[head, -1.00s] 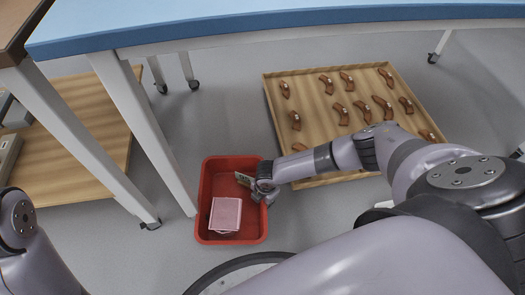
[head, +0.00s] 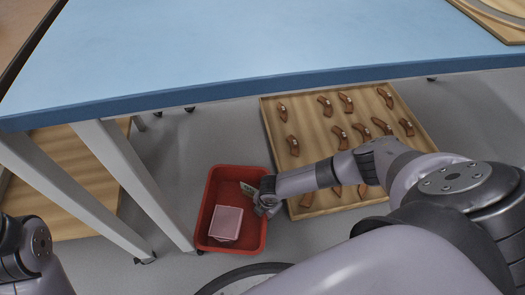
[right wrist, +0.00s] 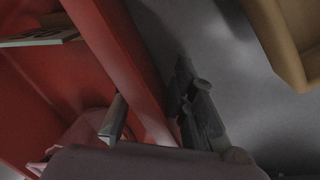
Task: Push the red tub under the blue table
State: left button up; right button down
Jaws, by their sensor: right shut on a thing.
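The red tub (head: 211,215) stands on the grey floor, just right of a white leg of the blue table (head: 260,45). Its far end is near the table's front edge in the picture. My right gripper (head: 266,197) is shut on the tub's right wall. In the right wrist view its fingers (right wrist: 155,105) lie on either side of the red wall (right wrist: 125,60). My left gripper is out of the head view; only part of that arm shows at lower left.
A wooden tray (head: 310,130) with several brown curved pieces lies on the floor right of the tub. White table legs (head: 135,180) stand left of it, with a wooden board (head: 75,190) beyond. Grey floor between tub and tray is narrow.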

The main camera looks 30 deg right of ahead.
jog(key=shift+a+r, duration=0.15)
jog(key=shift+a, duration=0.15)
jog(key=shift+s+p, duration=0.55)
jog(key=shift+s, duration=0.05)
jog(key=c, duration=1.8)
grip_release()
jog(key=o, duration=0.5)
jog(key=shift+s+d, duration=0.1)
jog(key=shift+d, duration=0.05)
jog(key=shift+c, duration=0.2)
notch_tip(320, 180, up, 12)
jog(key=s, duration=0.1)
jog(key=shift+s+d, duration=0.2)
jog(key=shift+s, duration=0.05)
